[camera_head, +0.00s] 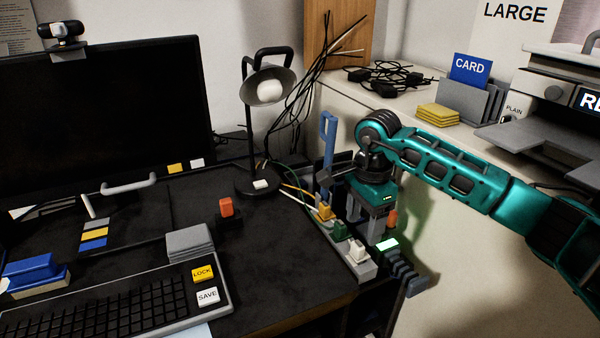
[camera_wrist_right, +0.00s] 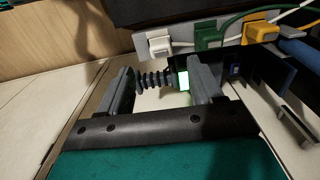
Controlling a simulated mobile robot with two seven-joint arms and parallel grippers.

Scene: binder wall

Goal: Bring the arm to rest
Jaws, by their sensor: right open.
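My right arm (camera_head: 450,165), teal with dark joints, comes in from the right and reaches to the right end of the desk. Its gripper (camera_head: 367,222) points down beside the power strip (camera_head: 362,266) with its plugs. In the right wrist view the gripper (camera_wrist_right: 161,72) has its two grey fingers apart, with nothing held between them. Beyond the fingers are a dark ribbed piece (camera_wrist_right: 154,79) and a lit green patch (camera_wrist_right: 183,81). Whether the fingers touch anything there I cannot tell. My left gripper is not in view.
A blue upright piece (camera_head: 327,140) and a desk lamp (camera_head: 265,95) stand left of the gripper. Cables run from the strip. A pale shelf (camera_head: 400,105) with black cables lies behind the arm. A printer-like machine (camera_head: 550,100) is at right.

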